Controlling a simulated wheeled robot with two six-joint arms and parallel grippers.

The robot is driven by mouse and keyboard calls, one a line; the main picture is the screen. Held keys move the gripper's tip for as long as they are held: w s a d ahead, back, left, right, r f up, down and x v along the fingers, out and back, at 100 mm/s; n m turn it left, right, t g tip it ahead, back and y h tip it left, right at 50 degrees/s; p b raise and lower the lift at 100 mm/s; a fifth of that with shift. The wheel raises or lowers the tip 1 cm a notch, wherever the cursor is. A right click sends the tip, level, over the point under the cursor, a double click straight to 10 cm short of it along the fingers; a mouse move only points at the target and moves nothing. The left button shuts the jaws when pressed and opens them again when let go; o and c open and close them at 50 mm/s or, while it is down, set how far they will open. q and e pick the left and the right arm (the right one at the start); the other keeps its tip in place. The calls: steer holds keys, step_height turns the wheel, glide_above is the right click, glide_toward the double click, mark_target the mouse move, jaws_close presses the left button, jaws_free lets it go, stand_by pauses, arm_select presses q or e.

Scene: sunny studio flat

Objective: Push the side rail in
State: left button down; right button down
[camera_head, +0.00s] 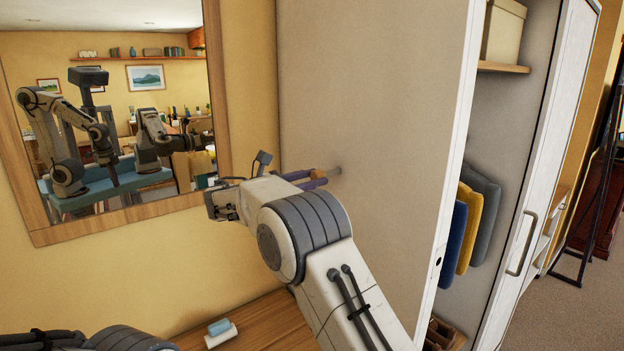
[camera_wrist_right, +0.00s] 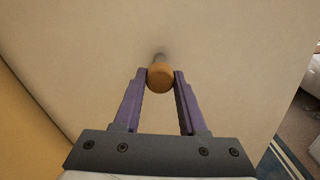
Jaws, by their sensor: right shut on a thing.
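The side rail shows in the right wrist view as a round wooden knob (camera_wrist_right: 160,78) on a short grey rod that comes out of a pale panel. In the head view its grey rod (camera_head: 335,171) stands out from the wardrobe's outer side panel (camera_head: 385,80). My right gripper (camera_head: 315,178) has its purple fingers on either side of the knob, shut on it; it also shows in the right wrist view (camera_wrist_right: 160,80). The fingers hide most of the knob in the head view. My left gripper is out of direct view; only part of my left arm shows at the bottom left.
A wood-framed mirror (camera_head: 219,90) hangs left of the panel and reflects my arms. The wardrobe is open at the right, with hanging blue, yellow and grey cloths (camera_head: 469,230) and a handled door (camera_head: 521,243). A wooden surface (camera_head: 262,318) lies below, with a small blue-and-white item (camera_head: 220,332).

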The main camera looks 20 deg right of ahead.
mark_target(327, 173)
steer(key=x, duration=0.4)
steer(key=shift+d, duration=0.3)
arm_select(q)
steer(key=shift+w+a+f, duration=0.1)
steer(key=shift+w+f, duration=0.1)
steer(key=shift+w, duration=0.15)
arm_select(e)
steer(key=shift+r, duration=0.1)
